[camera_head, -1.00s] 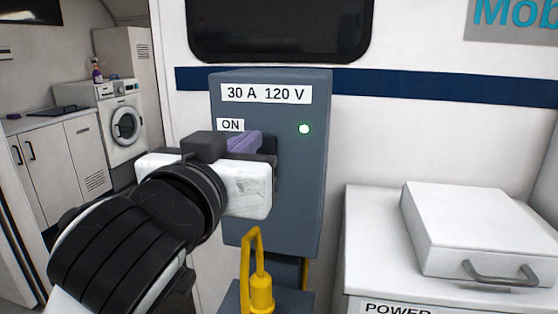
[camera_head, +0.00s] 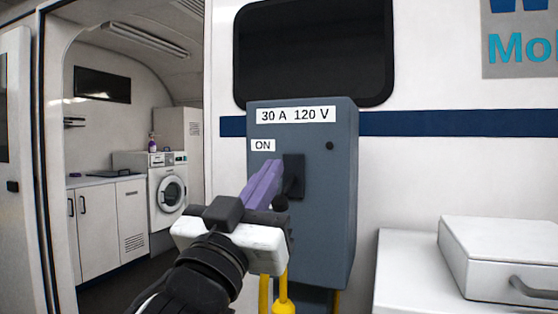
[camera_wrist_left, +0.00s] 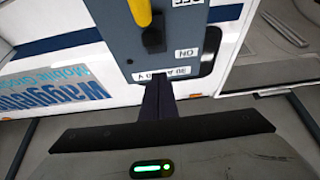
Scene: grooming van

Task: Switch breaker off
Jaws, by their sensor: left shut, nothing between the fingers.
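In the left wrist view, the picture is upside down and the lever (camera_wrist_left: 153,40) lies toward a partly cut-off "OFF" label (camera_wrist_left: 186,3). My left gripper (camera_head: 270,170) is shut and empty, its purple fingers just in front of and left of the switch. Contact with the lever cannot be told. My right gripper is not in view.
A white lidded unit (camera_head: 505,255) stands at the right on a white cabinet. A dark window (camera_head: 315,50) is above. An open doorway at the left shows a washing machine (camera_head: 168,190) and cabinets.

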